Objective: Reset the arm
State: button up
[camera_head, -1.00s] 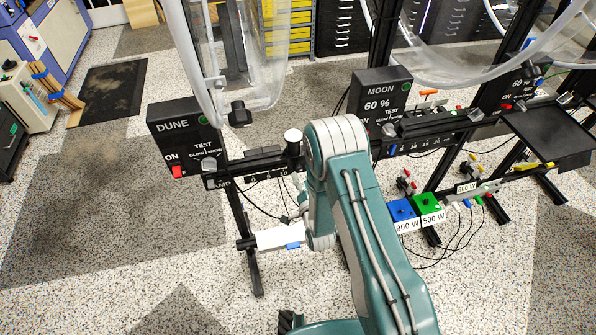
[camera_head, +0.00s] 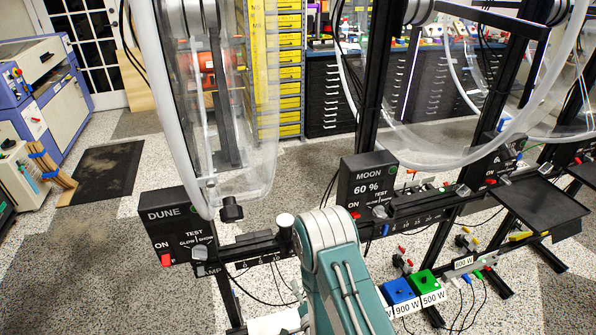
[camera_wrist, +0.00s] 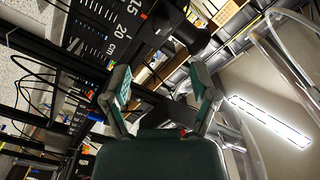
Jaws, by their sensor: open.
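My arm, teal with grey cables, rises from the bottom of the head view and its bend stands in front of the wheel rigs. In the wrist view my gripper (camera_wrist: 160,95) is open and empty, its two fingers spread apart. Beyond the fingers are a black bar with a centimetre scale (camera_wrist: 112,25) and ceiling lights. In the head view the gripper is hidden behind the arm.
The DUNE box (camera_head: 172,228) and MOON box (camera_head: 368,185) carry large clear wheels (camera_head: 262,100). Blue (camera_head: 397,291) and green (camera_head: 427,282) blocks sit right of my arm. A black tray (camera_head: 540,207) is at the right.

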jog(key=w+d+r+n+g+h, duration=0.1)
jog(key=w+d+r+g+h, duration=0.1)
jog(key=w+r, duration=0.55)
jog(key=s+d+r+n+g+h, duration=0.1)
jog(key=s+d+r+g, duration=0.1)
jog(key=r, duration=0.5)
jog(key=s+d+r+n+g, duration=0.1)
jog(key=s+d+r+g, duration=0.1)
jog(key=r, duration=0.5)
jog(key=s+d+r+n+g, duration=0.1)
jog(key=s+r, duration=0.3)
jog(key=s, duration=0.4)
jog(key=s+d+r+n+g+h, duration=0.1)
jog(key=s+d+r+g, duration=0.2)
jog(key=s, duration=0.6)
jog(key=s+d+r+n+g+h, duration=0.1)
jog(key=s+d+r+n, duration=0.1)
jog(key=s+r, duration=0.4)
jog(key=s+d, duration=0.1)
jog(key=s, duration=0.2)
jog(key=shift+d+r+g, duration=0.15)
jog(key=shift+d+g, duration=0.2)
jog(key=shift+g, duration=0.05)
